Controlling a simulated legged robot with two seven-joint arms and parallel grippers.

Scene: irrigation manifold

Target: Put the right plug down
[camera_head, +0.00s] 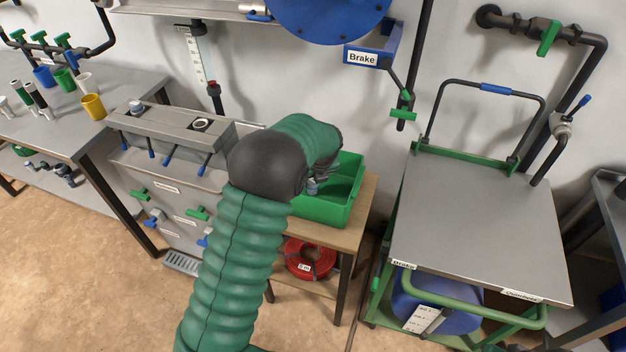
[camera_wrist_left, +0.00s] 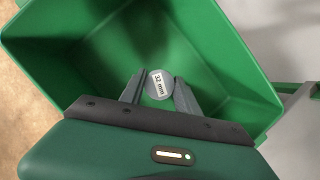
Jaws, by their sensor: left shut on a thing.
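My left gripper (camera_head: 313,186) is mostly hidden behind my green arm in the head view. In the left wrist view its two grey fingers (camera_wrist_left: 158,92) are closed on a round grey plug (camera_wrist_left: 160,84) with a "32 mm" label. The plug is inside the outline of the green bin (camera_head: 347,197), whose inner walls (camera_wrist_left: 220,60) surround it in the wrist view; I cannot tell whether it touches the bottom. On the grey manifold (camera_head: 180,128), another plug (camera_head: 137,106) sits at the left, and the right port (camera_head: 200,124) shows a dark opening. My right gripper is not in view.
The bin stands on a small wooden table (camera_head: 366,205) with a red hose coil (camera_head: 308,259) below. A grey-topped cart (camera_head: 480,225) is to the right. A bench with cups (camera_head: 93,106) is at the left. A blue reel (camera_head: 328,15) hangs above.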

